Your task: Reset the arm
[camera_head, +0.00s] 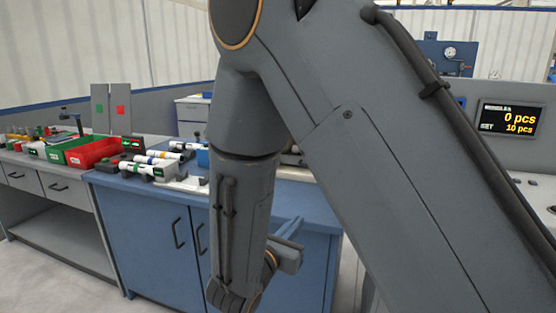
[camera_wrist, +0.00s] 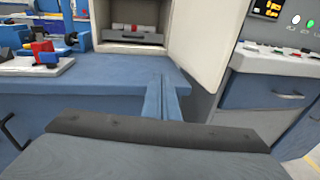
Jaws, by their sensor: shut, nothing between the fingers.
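My arm (camera_head: 345,130) fills the middle and right of the head view and bends down in front of a blue workbench (camera_head: 135,225). My gripper (camera_head: 293,225) shows partly behind the forearm, near the bench's front. In the wrist view, the blue fingers of my gripper (camera_wrist: 164,82) point away from the camera, are together and hold nothing. The wrist view also shows the blue bench top (camera_wrist: 90,82) behind and left of the fingers.
White pipes with coloured bands (camera_head: 150,168) lie in holders on the bench. Red (camera_head: 92,152) and green (camera_head: 65,150) bins stand left. A counter display (camera_head: 508,119) is at right. In the wrist view, an open cabinet (camera_wrist: 140,50) holds a red-and-white piece (camera_wrist: 126,28).

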